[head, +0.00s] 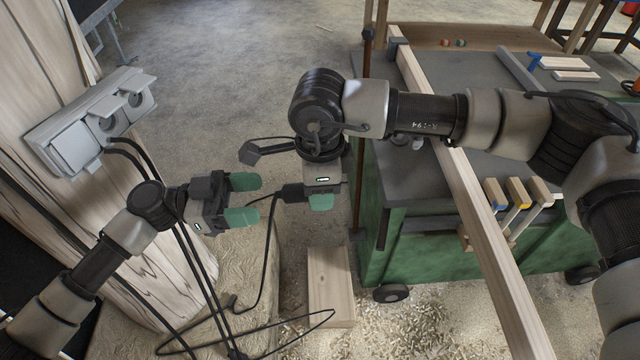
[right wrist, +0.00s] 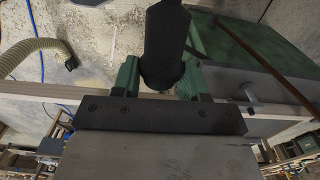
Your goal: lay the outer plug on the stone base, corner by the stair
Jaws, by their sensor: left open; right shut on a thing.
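A black plug (head: 291,193) is held in my right gripper (head: 319,201), above the ground. The plug also shows dark between the green fingers in the right wrist view (right wrist: 163,55). Its black cable hangs down toward the pale stone base (head: 165,318) at the foot of the wooden post. My left gripper (head: 245,199) is open and empty, just left of the plug, its fingers pointing at it. A plain wooden block (head: 328,277), possibly the stair, lies right of the base.
A grey socket box (head: 90,120) with raised lids is on the wooden post (head: 130,215), with cables running down from it. A green wheeled cart (head: 400,240) stands at right with a long timber (head: 475,210) across it. Wood shavings cover the floor around the block.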

